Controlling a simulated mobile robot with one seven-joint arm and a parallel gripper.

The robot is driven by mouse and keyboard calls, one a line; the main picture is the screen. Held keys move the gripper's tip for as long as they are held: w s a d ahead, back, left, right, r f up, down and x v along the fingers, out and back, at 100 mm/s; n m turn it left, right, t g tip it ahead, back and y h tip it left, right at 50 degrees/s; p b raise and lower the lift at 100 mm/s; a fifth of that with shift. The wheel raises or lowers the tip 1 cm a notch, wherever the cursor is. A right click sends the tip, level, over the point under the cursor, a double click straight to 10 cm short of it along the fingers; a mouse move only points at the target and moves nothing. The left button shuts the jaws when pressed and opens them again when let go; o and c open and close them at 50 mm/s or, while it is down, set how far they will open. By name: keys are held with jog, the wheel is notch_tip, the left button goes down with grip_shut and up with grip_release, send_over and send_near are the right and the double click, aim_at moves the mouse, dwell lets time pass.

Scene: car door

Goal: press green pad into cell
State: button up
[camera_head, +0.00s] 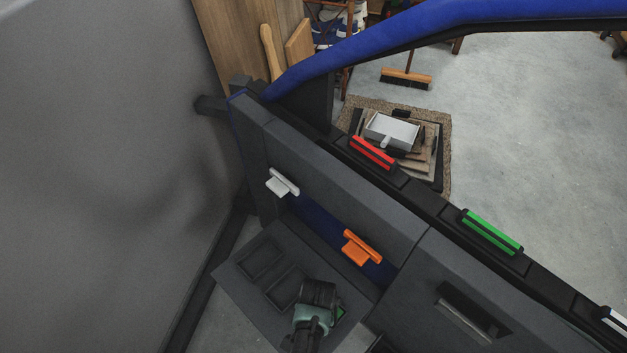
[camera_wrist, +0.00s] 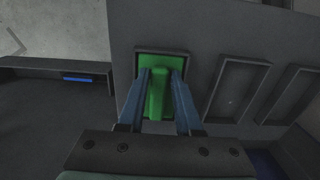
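In the wrist view the green pad (camera_wrist: 160,62) is a flat green plate with a raised bar. The plate lies within the frame of an end cell (camera_wrist: 138,52) of the dark panel; its exact depth cannot be told. My gripper (camera_wrist: 162,75) has its two blue fingers on either side of the bar, closed on it. In the head view my gripper (camera_head: 318,300) is over the right part of the panel (camera_head: 235,283) and hides most of that cell. Only a sliver of green (camera_head: 341,313) shows beside it.
Two empty cells (camera_wrist: 237,90) lie beside the green one. A white piece (camera_head: 281,183) and an orange piece (camera_head: 362,248) sit on the door's inner side. Red (camera_head: 373,153), green (camera_head: 492,232) and white (camera_head: 613,319) bars lie along the door sill. A wall (camera_head: 100,150) stands left.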

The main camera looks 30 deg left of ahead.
jog(key=o, duration=0.4)
jog(key=r+p, duration=0.2)
jog(key=r, duration=0.4)
jog(key=r+p, duration=0.2)
jog(key=r, duration=0.5)
jog(key=shift+w+d+p, duration=0.1)
jog(key=shift+w+p, duration=0.1)
jog(key=shift+p, duration=0.2)
